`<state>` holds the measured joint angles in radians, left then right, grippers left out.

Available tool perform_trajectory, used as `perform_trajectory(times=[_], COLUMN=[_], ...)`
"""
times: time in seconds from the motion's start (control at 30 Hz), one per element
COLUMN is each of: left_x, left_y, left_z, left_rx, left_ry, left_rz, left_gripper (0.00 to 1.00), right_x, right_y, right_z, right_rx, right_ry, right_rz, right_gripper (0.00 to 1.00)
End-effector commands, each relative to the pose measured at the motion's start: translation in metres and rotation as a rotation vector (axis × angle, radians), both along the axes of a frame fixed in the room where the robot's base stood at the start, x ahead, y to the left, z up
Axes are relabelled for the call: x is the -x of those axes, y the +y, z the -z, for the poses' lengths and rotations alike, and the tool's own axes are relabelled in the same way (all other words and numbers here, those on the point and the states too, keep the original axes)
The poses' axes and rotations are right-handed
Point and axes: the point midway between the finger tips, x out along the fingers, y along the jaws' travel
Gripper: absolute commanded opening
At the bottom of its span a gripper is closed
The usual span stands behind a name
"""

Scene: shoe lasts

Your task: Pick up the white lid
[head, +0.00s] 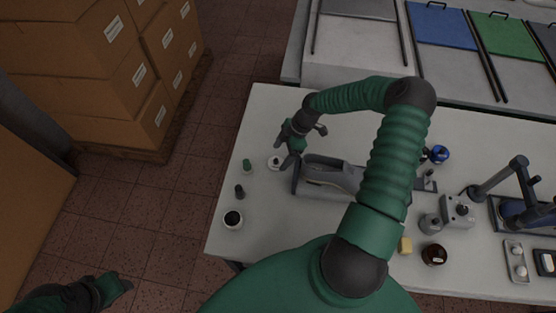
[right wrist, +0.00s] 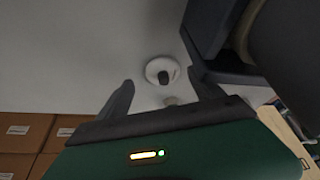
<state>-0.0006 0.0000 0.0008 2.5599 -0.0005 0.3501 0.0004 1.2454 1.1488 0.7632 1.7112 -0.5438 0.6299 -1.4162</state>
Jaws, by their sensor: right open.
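The white lid (head: 274,163) is a small round disc with a dark knob, lying near the table's left end in the head view. In the right wrist view the lid (right wrist: 153,68) shows ahead of and between my finger tips. My right gripper (head: 286,150) is open and empty, just beside and above the lid; it does not hold it. My left gripper (head: 115,288) is low at the left, off the table and far from the lid; its jaw state is unclear.
A grey shoe-last device (head: 327,174) stands close to the right of my right gripper. A white pot (head: 233,219) with dark contents, a small dark bottle (head: 240,191) and a green-topped bottle (head: 247,166) stand along the left end. Cartons (head: 100,60) are stacked beyond the table.

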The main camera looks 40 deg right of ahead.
Motion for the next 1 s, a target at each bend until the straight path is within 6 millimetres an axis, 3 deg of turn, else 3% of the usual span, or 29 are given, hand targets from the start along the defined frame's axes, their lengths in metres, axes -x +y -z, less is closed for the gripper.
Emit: perform_trajectory(times=[0.13, 0.37, 0.83, 1.0], left_x=[0.0, 0.0, 0.0, 0.0], left_y=[0.0, 0.0, 0.0, 0.0], left_z=[-0.006, -0.006, -0.005, -0.005], left_rx=[0.0, 0.0, 0.0, 0.0], left_ry=[0.0, 0.0, 0.0, 0.0], left_rz=[-0.001, -0.002, -0.001, -0.001], left_gripper=[0.43, 0.43, 0.43, 0.43], right_x=[-0.003, -0.003, -0.004, -0.003], right_y=[0.009, 0.006, 0.007, 0.007], right_z=[0.019, 0.023, 0.023, 0.023], right_rx=[0.001, 0.0, 0.002, 0.001], right_ry=[0.004, 0.002, 0.003, 0.003], right_rz=[-0.002, 0.001, 0.0, 0.0], right_gripper=[0.79, 0.79, 0.18, 0.15])
